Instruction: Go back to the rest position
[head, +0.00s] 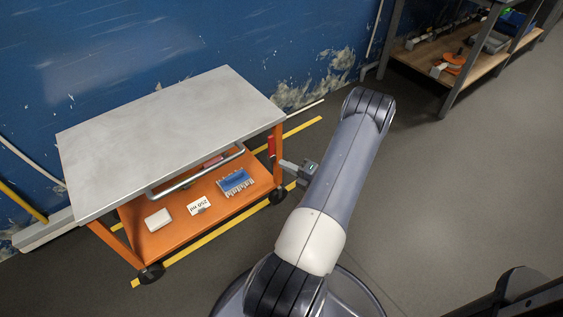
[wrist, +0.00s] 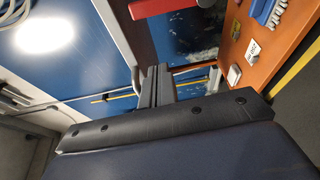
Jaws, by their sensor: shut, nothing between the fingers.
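My gripper (wrist: 157,85) is shut and empty in the wrist view, its two dark fingers side by side. In the head view my arm rises from the bottom middle and bends. The gripper end (head: 287,166) shows only partly beside the right end of an orange cart (head: 279,150). A red handle-like part (head: 271,146) is at that end of the cart; a red part also shows at the top of the wrist view (wrist: 155,6).
The cart has a bare grey top (head: 170,135). Its lower shelf holds a white box (head: 158,219), a printed card (head: 199,206) and a blue rack (head: 236,182). A blue wall (head: 150,40) stands behind. Shelving (head: 462,85) is at the upper right.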

